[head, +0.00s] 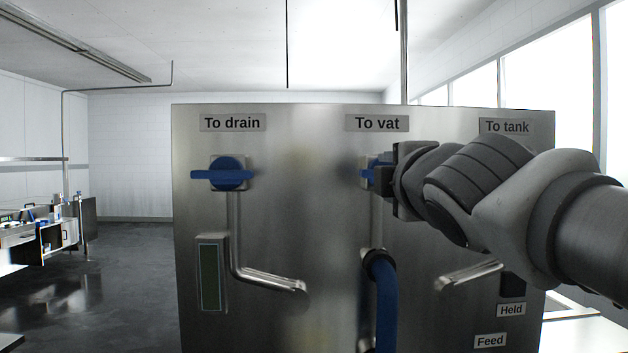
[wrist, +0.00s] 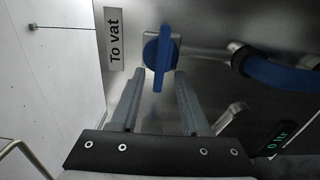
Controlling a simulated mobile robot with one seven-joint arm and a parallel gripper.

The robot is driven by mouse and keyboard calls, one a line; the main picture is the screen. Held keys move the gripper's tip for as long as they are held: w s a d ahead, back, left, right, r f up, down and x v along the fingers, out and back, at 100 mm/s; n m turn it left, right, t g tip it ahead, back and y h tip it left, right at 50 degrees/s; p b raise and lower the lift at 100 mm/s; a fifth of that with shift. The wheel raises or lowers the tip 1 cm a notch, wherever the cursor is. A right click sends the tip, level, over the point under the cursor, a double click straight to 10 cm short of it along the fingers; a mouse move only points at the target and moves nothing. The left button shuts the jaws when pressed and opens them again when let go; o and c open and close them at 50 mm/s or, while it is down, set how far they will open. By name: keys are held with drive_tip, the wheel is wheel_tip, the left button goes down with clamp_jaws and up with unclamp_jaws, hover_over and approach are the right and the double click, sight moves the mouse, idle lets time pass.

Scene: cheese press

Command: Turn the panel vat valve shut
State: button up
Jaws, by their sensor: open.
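The vat valve has a blue handle (head: 367,174) under the "To vat" label (head: 377,123), on a steel panel (head: 330,215). In the head view my gripper (head: 381,175) hides most of it. In the wrist view the blue handle (wrist: 163,52) shows with its round hub; it lies sideways on the panel, across the pipe's direction. My gripper (wrist: 159,73) is open, its two fingers on either side of the handle's near end. I cannot tell whether either finger touches it.
The drain valve's blue handle (head: 223,174) lies sideways at left. A blue hose (head: 383,290) hangs below the vat valve. A bent pipe (head: 470,273) sits at right, under my arm. The floor at left (head: 130,255) is clear near the panel.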

drive_tip(key=s, duration=1.3)
drive_tip(key=shift+s, duration=0.3)
